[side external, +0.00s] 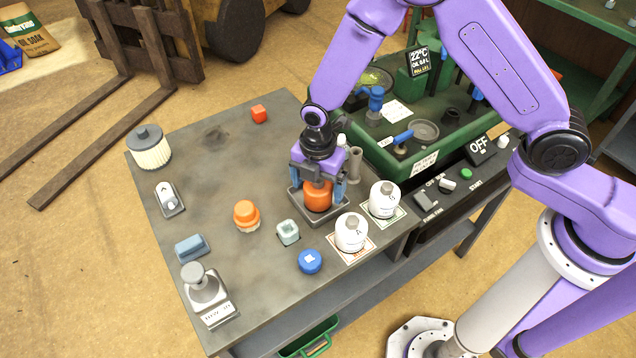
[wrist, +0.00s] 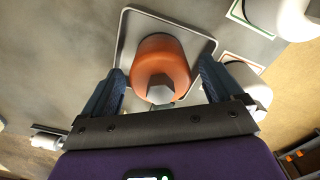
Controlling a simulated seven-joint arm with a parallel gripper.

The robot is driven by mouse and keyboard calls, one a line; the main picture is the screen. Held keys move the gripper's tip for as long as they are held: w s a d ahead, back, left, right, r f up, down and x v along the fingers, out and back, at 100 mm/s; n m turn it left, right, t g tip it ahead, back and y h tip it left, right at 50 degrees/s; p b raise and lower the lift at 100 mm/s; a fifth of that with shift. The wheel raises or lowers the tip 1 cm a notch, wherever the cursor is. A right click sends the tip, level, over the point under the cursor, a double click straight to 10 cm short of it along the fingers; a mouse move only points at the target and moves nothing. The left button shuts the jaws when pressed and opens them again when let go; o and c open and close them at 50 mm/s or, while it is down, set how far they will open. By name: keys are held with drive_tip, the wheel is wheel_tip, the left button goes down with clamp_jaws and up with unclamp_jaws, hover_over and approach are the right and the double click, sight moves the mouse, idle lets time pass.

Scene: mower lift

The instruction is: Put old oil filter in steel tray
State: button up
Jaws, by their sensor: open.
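An orange oil filter (side external: 318,198) stands upright in the steel tray (side external: 303,212) near the middle of the bench. The wrist view shows the filter (wrist: 160,58), with its grey hex top, inside the rim of the tray (wrist: 123,40). My gripper (side external: 319,189) is open and low over the tray. Its two blue fingers stand on either side of the filter, and the wrist view shows the gripper (wrist: 161,72) with small gaps beside it. The filter's underside is hidden.
A smaller orange-capped piece (side external: 246,215), a pale green cup (side external: 288,232) and a blue cap (side external: 310,261) lie left of and in front of the tray. White bottles A (side external: 351,234) and B (side external: 384,200) stand close on the right. A green machine (side external: 430,140) is behind.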

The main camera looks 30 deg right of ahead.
wheel_tip(320, 180, up, 12)
idle(0.5)
drive_tip(key=shift+r, duration=0.1)
drive_tip(key=s+d+r+m, duration=0.4)
drive_tip(key=s+d, duration=0.5)
drive_tip(key=s, duration=0.3)
drive_tip(key=s+d+r+m, duration=0.4)
drive_tip(key=s+d+m, duration=0.3)
drive_tip(key=s+d, duration=0.3)
drive_tip(key=s, duration=0.3)
drive_tip(key=shift+s+r, duration=0.2)
drive_tip(key=shift+s, duration=0.05)
